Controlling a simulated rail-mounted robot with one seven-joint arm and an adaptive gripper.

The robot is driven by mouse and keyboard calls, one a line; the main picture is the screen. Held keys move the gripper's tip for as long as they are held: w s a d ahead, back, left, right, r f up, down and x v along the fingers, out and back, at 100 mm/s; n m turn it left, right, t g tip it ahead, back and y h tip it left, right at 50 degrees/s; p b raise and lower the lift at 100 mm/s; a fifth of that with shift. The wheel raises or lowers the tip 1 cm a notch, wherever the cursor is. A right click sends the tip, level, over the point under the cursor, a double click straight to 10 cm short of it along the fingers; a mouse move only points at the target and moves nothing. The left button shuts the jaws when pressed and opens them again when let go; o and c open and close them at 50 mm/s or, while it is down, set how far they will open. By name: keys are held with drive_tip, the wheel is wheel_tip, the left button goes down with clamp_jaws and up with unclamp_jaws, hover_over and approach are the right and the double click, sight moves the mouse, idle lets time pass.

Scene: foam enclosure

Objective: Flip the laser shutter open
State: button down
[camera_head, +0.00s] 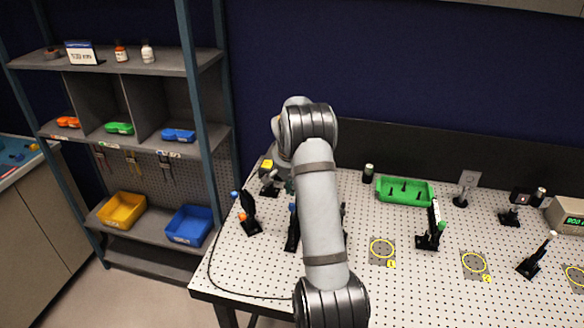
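My arm reaches over the left part of the perforated optical table (340,185), bending down at its far end. My gripper is hidden behind the arm, so its fingers do not show. I cannot pick out the laser shutter for certain. A small dark device with a yellow top (267,164) stands at the table's back left, partly hidden by my arm. In front of it is a black upright mount with blue and orange knobs (249,212). Another dark mount (292,232) stands beside my arm, partly covered. Whether any shutter is open or closed cannot be seen.
A green tray (428,201) lies at the back of the table. Several black post mounts (430,240) and yellow-ringed plates (382,262) stand to the right. A box with a green display (568,214) is at the right edge. A shelf with bins (122,211) stands left, and a black cable (222,284) crosses the table's left.

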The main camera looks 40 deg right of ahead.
drive_tip(key=b+v, duration=0.3)
drive_tip(key=v, duration=0.7)
drive_tip(key=shift+w, duration=0.2)
drive_tip(key=shift+d, duration=0.1)
